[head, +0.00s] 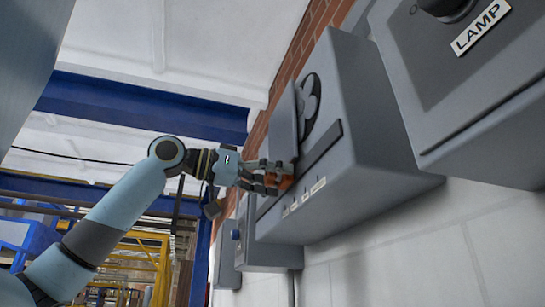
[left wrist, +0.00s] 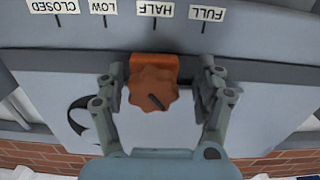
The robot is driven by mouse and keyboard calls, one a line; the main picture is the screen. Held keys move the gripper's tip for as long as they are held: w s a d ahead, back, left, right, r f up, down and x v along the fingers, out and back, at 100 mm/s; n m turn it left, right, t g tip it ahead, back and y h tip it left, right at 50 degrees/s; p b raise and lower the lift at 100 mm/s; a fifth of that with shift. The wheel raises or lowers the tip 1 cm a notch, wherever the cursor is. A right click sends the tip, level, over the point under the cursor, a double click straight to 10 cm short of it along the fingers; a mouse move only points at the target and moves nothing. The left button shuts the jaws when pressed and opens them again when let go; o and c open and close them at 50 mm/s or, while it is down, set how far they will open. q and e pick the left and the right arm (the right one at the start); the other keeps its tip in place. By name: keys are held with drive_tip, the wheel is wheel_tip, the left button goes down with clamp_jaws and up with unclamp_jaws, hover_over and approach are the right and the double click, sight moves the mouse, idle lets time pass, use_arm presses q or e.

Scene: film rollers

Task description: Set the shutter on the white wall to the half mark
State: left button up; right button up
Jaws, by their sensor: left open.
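The shutter's orange lobed knob (left wrist: 153,88) sits on an orange block in the dark slide rail. In the left wrist view the labels are upside down: CLOSED, LOW, HALF (left wrist: 154,9), FULL. The block lines up closely with the HALF tick. The grey shutter plate (head: 284,118) partly covers the round fan opening (head: 309,100) on the grey box. My left gripper (left wrist: 155,95) is open, its fingers on either side of the knob with gaps to both. In the head view the left gripper (head: 278,178) partly hides the knob (head: 286,182).
Another grey box labelled LAMP (head: 481,27) hangs to the right. A smaller grey box (head: 262,245) with a blue knob is at lower left of the shutter box. The wall is white block with red brick above. Open room lies left of my arm.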

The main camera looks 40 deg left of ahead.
use_arm(q)
drive_tip(key=shift+t, duration=0.4)
drive_tip(key=r, duration=0.9)
drive_tip(key=shift+w+a+r, duration=0.15)
drive_tip(key=shift+w+r, duration=0.05)
drive_tip(key=shift+w, duration=0.1)
drive_tip(key=f+g, duration=0.1)
drive_tip(key=f, duration=0.1)
drive_tip(key=a+f+g+y, duration=0.1)
drive_tip(key=f, duration=0.2)
drive_tip(key=f+g+y, duration=0.1)
drive_tip(key=f, duration=0.2)
drive_tip(key=shift+s+a+g, duration=0.15)
drive_tip(key=shift+g, duration=0.15)
drive_tip(key=shift+s+d, duration=0.2)
drive_tip(key=shift+s, duration=0.15)
drive_tip(key=s, duration=0.1)
drive_tip(key=s+b, duration=0.1)
drive_tip(key=shift+s+a, duration=0.3)
drive_tip(key=shift+s, duration=0.1)
drive_tip(key=shift+s+a, duration=0.2)
drive_tip(key=shift+s, duration=0.05)
drive_tip(key=b, duration=0.3)
approach(265, 173)
drive_tip(key=shift+s+a+f, duration=0.55)
drive_tip(key=shift+s+f, duration=0.25)
drive_tip(key=shift+f, duration=0.75)
